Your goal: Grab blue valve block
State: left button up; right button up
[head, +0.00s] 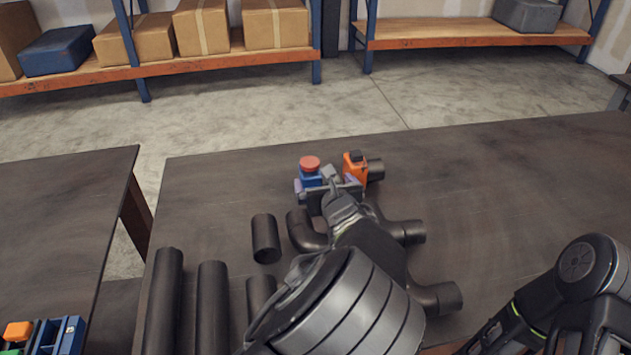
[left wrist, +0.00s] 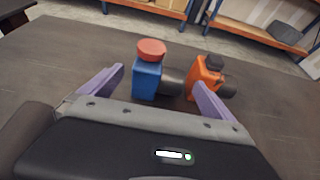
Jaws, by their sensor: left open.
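The blue valve block (head: 310,178) with a round red cap stands upright on the dark table, near its far side. It also shows in the left wrist view (left wrist: 147,82), where a dark pipe stub sticks out on its right. My left gripper (head: 328,187) is open, and its purple fingers (left wrist: 155,85) stand to the left and right of the blue block, with gaps on both sides. The right finger is near an orange valve block (head: 354,168), which also shows in the left wrist view (left wrist: 206,76). My right gripper is not in view; part of that arm shows at lower right.
Curved pipe fittings (head: 437,298) lie around my left arm. A second table (head: 60,200) with coloured parts stands at left. The table's right side is clear.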

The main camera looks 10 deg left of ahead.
aim_at(309, 172)
pick_arm(q)
jog(key=shift+x, duration=1.3)
jog(key=shift+p+x, duration=0.45)
jog(key=shift+x, duration=2.2)
jog(key=shift+d+f, duration=0.1)
jog(key=shift+d, duration=0.05)
jog(key=c, duration=1.8)
